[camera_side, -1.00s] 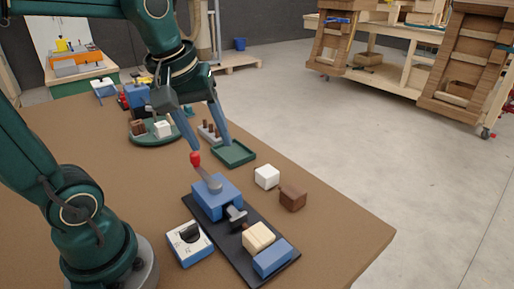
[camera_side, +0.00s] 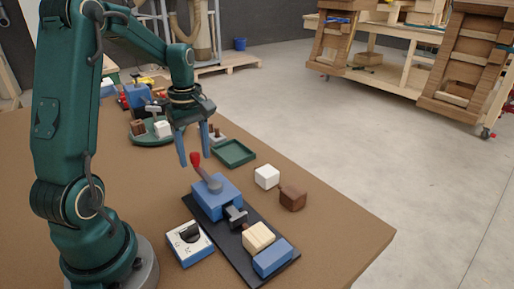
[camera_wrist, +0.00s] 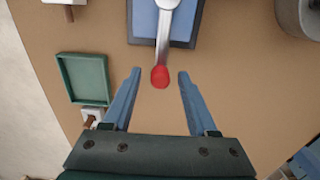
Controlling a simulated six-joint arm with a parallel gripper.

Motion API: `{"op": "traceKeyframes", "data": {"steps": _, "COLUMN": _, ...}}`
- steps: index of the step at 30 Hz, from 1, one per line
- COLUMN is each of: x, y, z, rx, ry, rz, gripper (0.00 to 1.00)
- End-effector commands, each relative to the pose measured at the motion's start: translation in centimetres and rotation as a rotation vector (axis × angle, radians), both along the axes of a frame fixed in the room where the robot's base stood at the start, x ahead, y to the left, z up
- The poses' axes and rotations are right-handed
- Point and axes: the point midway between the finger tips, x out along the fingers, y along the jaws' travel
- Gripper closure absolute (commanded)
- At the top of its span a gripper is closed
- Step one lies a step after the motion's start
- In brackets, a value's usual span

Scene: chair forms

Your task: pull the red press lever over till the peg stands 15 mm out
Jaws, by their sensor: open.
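The red press lever's knob (camera_side: 195,159) tops a grey arm that rises from the blue press body (camera_side: 214,200) and leans toward the back left. My gripper (camera_side: 195,162) is open, its two blue fingers pointing down. In the wrist view, the red knob (camera_wrist: 160,76) lies between and level with the fingertips (camera_wrist: 158,74), with a gap on each side. From these views I cannot tell the exact height match. A grey ram (camera_side: 236,215) faces a pale wood block (camera_side: 258,237) on the black base. A small brown peg shows at the block's near-ram side; its protrusion is unclear.
A blue end stop (camera_side: 272,259) closes the base. A white box with a black dial (camera_side: 189,243) stands left of it. A round green plate (camera_side: 152,138) stands farther back.

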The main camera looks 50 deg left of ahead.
Motion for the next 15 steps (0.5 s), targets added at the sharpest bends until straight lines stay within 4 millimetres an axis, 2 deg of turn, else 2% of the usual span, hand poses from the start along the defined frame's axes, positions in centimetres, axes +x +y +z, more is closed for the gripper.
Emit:
{"op": "traceKeyframes", "data": {"steps": 3, "x": -0.02, "y": -0.04, "z": -0.63, "rx": 0.0, "ry": 0.0, "rz": -0.001, "gripper": 0.42}}
{"op": "traceKeyframes", "data": {"steps": 10, "x": 0.0, "y": -0.04, "z": -0.7, "rx": 0.001, "ry": -0.001, "rz": -0.001, "gripper": 0.42}}
{"op": "traceKeyframes", "data": {"steps": 11, "x": 0.01, "y": -0.03, "z": -0.7, "rx": 0.001, "ry": -0.001, "rz": -0.002, "gripper": 0.49}}
{"op": "traceKeyframes", "data": {"steps": 12, "x": 0.01, "y": -0.04, "z": -0.69, "rx": 0.001, "ry": -0.001, "rz": -0.002, "gripper": 0.64}}
{"op": "traceKeyframes", "data": {"steps": 15, "x": 0.01, "y": -0.03, "z": -0.68, "rx": 0.001, "ry": -0.001, "rz": -0.002, "gripper": 1.0}}
